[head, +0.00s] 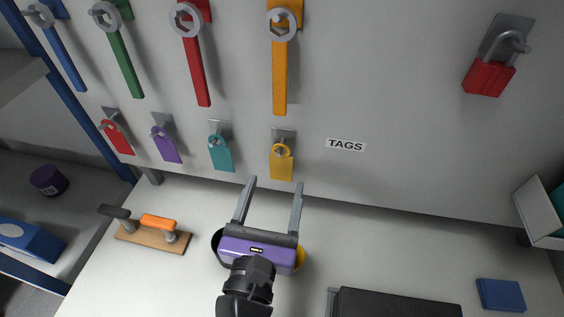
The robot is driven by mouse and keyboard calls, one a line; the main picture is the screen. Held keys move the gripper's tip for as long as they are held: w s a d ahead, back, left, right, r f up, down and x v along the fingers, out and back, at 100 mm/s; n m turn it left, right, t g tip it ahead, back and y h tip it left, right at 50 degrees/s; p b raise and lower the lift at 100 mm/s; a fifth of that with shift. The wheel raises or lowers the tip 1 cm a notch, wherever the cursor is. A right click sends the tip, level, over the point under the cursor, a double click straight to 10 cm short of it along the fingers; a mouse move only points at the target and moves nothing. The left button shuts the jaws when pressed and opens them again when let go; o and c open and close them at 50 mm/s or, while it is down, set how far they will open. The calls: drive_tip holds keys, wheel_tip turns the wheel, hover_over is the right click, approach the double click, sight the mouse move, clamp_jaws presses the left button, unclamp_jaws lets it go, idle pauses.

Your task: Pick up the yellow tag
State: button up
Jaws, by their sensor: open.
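The yellow tag (281,166) hangs on a metal hook on the grey wall panel, left of the "TAGS" label (345,145). It is the rightmost in a row with a red tag (118,139), a purple tag (168,147) and a teal tag (220,157). My gripper (275,184) is open, with its two long fingers pointing up toward the panel. In the picture its fingertips lie just below the yellow tag, one on each side of it. Nothing shows between the fingers. The distance from the fingertips to the tag is hard to tell.
Wrenches hang above the tags, including an orange wrench (280,68). A red padlock (490,77) hangs at right. On the bench are a wooden board with handles (152,238), a black box (395,303) and a blue block (501,294). A yellow object is mostly hidden behind my gripper.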

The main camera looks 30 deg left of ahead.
sight(281, 165)
drive_tip(key=p+x, duration=0.1)
drive_tip(key=x, duration=0.4)
drive_tip(key=shift+c, duration=0.5)
drive_tip(key=c, duration=1.3)
drive_tip(key=shift+r+p, duration=0.15)
drive_tip(key=shift+p, duration=0.2)
